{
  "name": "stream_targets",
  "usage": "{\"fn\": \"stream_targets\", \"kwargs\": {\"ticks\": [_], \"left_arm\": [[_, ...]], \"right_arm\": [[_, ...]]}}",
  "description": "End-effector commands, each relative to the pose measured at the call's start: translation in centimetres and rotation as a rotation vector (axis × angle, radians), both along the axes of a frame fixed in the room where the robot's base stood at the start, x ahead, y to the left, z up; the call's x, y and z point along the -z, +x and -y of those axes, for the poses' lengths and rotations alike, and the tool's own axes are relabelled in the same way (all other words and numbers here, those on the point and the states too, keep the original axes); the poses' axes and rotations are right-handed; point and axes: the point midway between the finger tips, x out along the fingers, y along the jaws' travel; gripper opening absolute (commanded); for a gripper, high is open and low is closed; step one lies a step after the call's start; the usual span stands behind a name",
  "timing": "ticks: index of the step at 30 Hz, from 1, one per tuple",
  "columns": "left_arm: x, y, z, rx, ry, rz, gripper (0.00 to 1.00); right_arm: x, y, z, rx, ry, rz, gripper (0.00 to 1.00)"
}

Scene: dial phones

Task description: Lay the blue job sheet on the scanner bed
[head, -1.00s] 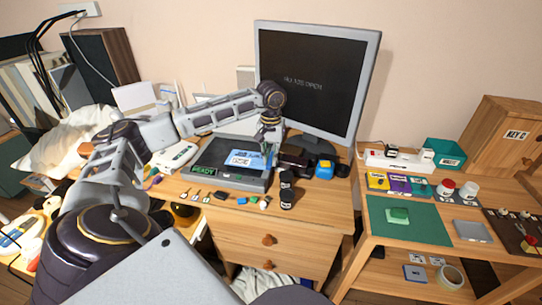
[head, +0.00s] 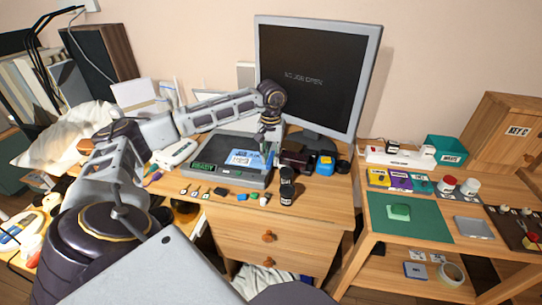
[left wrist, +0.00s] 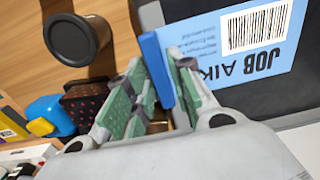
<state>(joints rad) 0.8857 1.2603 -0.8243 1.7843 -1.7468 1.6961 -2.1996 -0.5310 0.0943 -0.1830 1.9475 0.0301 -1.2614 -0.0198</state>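The blue job sheet (head: 242,157) is over the dark bed of the scanner (head: 226,176), whose front shows a green READY label. In the left wrist view the sheet (left wrist: 215,62) shows a barcode and inverted "JOB" lettering, with a raised blue strip (left wrist: 153,62) at its edge. My left gripper (head: 267,146) is at the sheet's right edge. Its green-padded fingers (left wrist: 160,92) stand on both sides of the strip and appear closed on it. Whether the sheet lies fully flat on the bed is hard to tell. My right gripper is not in view.
A monitor (head: 318,75) reading "NO JOB OPEN" stands behind the scanner. A black cylinder (head: 287,186), a blue and yellow item (head: 325,166) and a dark box (head: 294,160) are close on the right. Small items line the desk front. A side table with a green mat (head: 410,232) is at right.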

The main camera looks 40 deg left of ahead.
Motion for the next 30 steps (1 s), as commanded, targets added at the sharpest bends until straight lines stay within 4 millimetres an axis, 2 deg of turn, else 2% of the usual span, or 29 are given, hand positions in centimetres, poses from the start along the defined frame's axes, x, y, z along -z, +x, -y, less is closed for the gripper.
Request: {"fn": "stream_targets", "kwargs": {"ticks": [3,17,23,30], "left_arm": [[0.0,0.0,0.1,0.001,-0.003,0.001,0.41],[-0.3,0.1,0.2,0.003,-0.004,0.002,0.41],[-1.7,0.1,0.2,0.002,-0.004,0.003,0.41],[-4.9,0.1,0.1,0.001,-0.003,0.005,0.41]], "right_arm": [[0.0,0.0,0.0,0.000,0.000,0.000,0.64],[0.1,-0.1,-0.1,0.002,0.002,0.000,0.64],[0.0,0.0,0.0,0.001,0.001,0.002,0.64],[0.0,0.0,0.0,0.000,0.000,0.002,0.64]]}}
